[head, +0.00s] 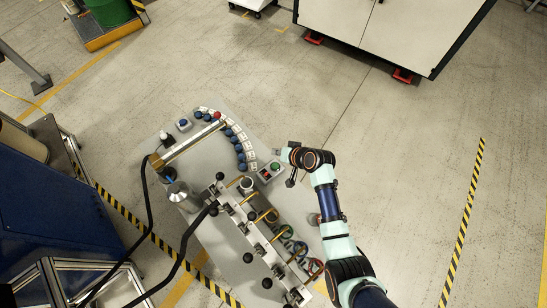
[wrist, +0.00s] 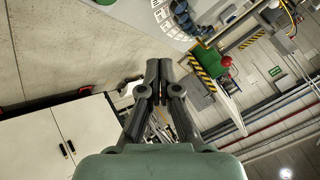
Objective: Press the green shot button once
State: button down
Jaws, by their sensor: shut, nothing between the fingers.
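The green shot button (head: 275,166) sits on a small grey box beside a red button (head: 265,174), at the right edge of the bench in the head view. My gripper (head: 278,151) is just above and beside this box in the picture, apart from the green button as far as I can see. In the wrist view my gripper (wrist: 158,66) has its fingers together with nothing between them. They point out over the floor and the far side of the hall. I cannot make out the green button in the wrist view.
The light grey bench (head: 215,240) carries a valve manifold (head: 240,225) with black knobs and coloured hoses. A curved row of blue caps (head: 236,140) and a brass-ended tube (head: 187,144) lie further back. The floor (head: 400,150) to the right is free.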

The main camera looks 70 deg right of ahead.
aim_at(276, 166)
jog(key=shift+f+b, duration=3.75)
jog(key=shift+f, duration=0.6)
jog(key=shift+f+b, duration=0.3)
jog(key=shift+f, duration=0.15)
jog(key=shift+f+b, duration=0.45)
jog(key=shift+f, duration=0.05)
jog(key=shift+a+r, duration=0.1)
jog(key=shift+r+p, duration=0.85)
jog(key=shift+p, duration=0.05)
notch_tip(276, 166, up, 5)
jog(key=p, duration=0.4)
jog(key=shift+r+p, duration=0.1)
jog(key=shift+p, duration=0.3)
